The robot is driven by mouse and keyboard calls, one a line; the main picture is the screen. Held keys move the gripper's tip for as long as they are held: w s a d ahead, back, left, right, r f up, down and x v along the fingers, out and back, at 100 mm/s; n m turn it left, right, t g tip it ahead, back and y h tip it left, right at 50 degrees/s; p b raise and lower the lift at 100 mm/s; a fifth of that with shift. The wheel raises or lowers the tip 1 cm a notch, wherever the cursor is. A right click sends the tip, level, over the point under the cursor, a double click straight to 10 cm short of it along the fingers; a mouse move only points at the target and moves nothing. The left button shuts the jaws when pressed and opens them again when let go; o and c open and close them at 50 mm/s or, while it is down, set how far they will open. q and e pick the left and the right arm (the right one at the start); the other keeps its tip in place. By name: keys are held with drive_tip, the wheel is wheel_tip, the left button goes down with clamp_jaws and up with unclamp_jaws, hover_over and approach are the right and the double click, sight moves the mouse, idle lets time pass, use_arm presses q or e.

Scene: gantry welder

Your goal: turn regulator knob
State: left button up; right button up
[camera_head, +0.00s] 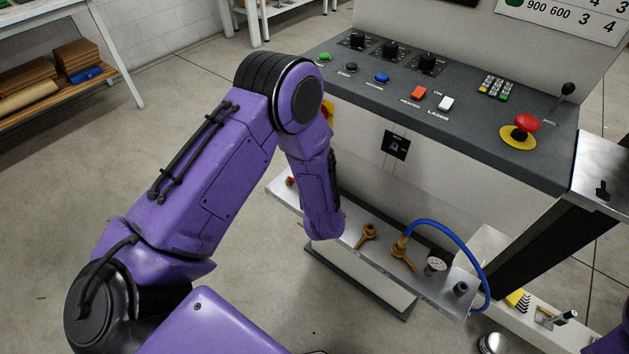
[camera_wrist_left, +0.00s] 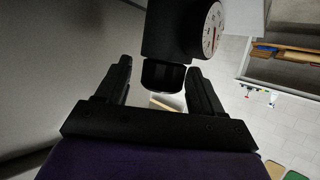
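In the left wrist view, a black regulator body (camera_wrist_left: 168,30) carries a round white gauge (camera_wrist_left: 212,32) with a red needle. Below the body is a short dark part that looks like the regulator knob (camera_wrist_left: 163,77). My left gripper (camera_wrist_left: 159,66) is open, with one black finger on each side of the knob. Gaps show between the knob and both fingers. In the head view my purple left arm reaches down beside the welder console, and its gripper is hidden, as is the regulator. My right gripper is out of view.
The console (camera_head: 455,120) has knobs, buttons and a red emergency stop (camera_head: 526,123). A lower white ledge stands at right. Open floor lies left, with a wooden rack (camera_head: 60,95).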

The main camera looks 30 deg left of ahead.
use_arm(q)
drive_tip(key=v, duration=1)
drive_tip(key=shift+s+d, duration=0.2)
drive_tip(key=shift+r, duration=0.1)
